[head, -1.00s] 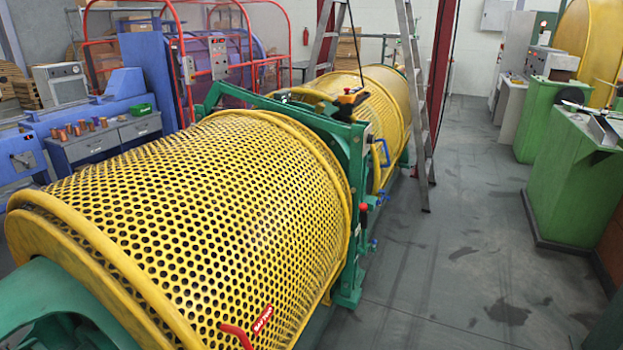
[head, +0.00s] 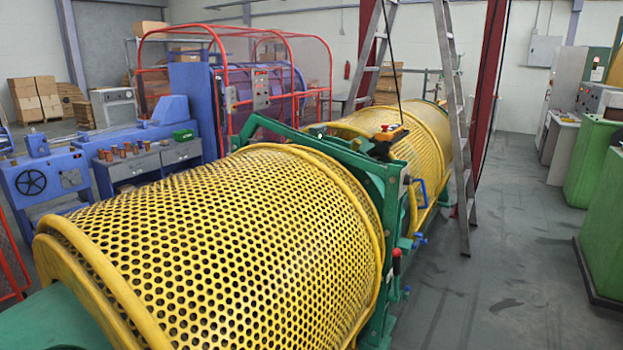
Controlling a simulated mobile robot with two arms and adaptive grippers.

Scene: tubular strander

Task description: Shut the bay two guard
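A large yellow perforated guard (head: 235,245) fills the near part of the head view, curved over the strander. A second yellow perforated guard (head: 430,140) lies beyond a green frame (head: 376,205), with a blue handle (head: 418,192) on its right side. No bay label is in view now, so I cannot tell from this frame which guard is bay two. I cannot tell whether either guard is fully shut. A lever with a red knob (head: 396,262) stands at the frame's right side. Neither of my grippers is in view.
A stepladder (head: 455,150) stands by the far guard, near a dark red column (head: 488,85). Green cabinets (head: 603,225) line the right edge. Open grey floor (head: 490,275) lies between them and the strander. A blue bench (head: 40,190) and red-framed cage (head: 235,75) are on the left.

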